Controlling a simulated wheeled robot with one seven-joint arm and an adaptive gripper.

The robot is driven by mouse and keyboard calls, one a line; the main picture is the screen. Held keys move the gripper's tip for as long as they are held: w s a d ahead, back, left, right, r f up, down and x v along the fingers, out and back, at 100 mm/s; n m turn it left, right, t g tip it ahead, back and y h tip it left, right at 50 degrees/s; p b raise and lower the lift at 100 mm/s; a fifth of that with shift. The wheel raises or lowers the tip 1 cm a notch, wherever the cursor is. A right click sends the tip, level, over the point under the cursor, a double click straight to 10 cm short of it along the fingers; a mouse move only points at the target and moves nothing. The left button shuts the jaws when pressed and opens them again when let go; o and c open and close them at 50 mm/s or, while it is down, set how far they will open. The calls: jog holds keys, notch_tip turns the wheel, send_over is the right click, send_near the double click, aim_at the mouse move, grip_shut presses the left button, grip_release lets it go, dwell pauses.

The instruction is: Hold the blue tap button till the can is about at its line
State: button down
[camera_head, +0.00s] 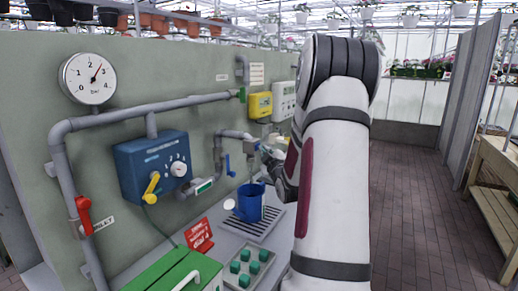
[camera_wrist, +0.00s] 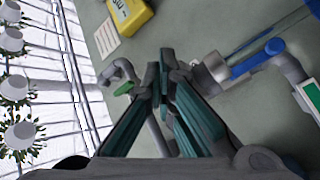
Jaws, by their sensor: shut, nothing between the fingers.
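The blue can (camera_head: 248,204) stands upright on a grey slatted drip tray (camera_head: 262,226) under the tap outlet. Its inside and its line cannot be made out. A thin pale streak shows above the can, too small to tell whether it is water. My gripper (camera_head: 270,163) is at the tap, up and to the right of the can, partly hidden by my arm. In the wrist view, my gripper (camera_wrist: 166,62) has its fingers together and empty, beside the grey tap body (camera_wrist: 207,75). The blue tap button is not clearly visible; I cannot tell whether the fingers touch it.
A blue lever (camera_head: 229,166) hangs on the pipe left of the tap. A blue box (camera_head: 145,163) with a yellow lever, a pressure gauge (camera_head: 88,78) and a yellow meter (camera_head: 260,105) are on the panel. A red sign (camera_head: 199,236) and a seedling tray (camera_head: 243,268) stand in front.

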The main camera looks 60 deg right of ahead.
jog(key=shift+s, duration=0.1)
dwell(0.5)
jog(key=shift+s, duration=0.75)
jog(key=shift+d, duration=0.1)
jog(key=s+p, duration=0.1)
jog(key=s, duration=0.4)
jog(key=shift+d+p, duration=0.2)
jog(key=shift+p, duration=0.15)
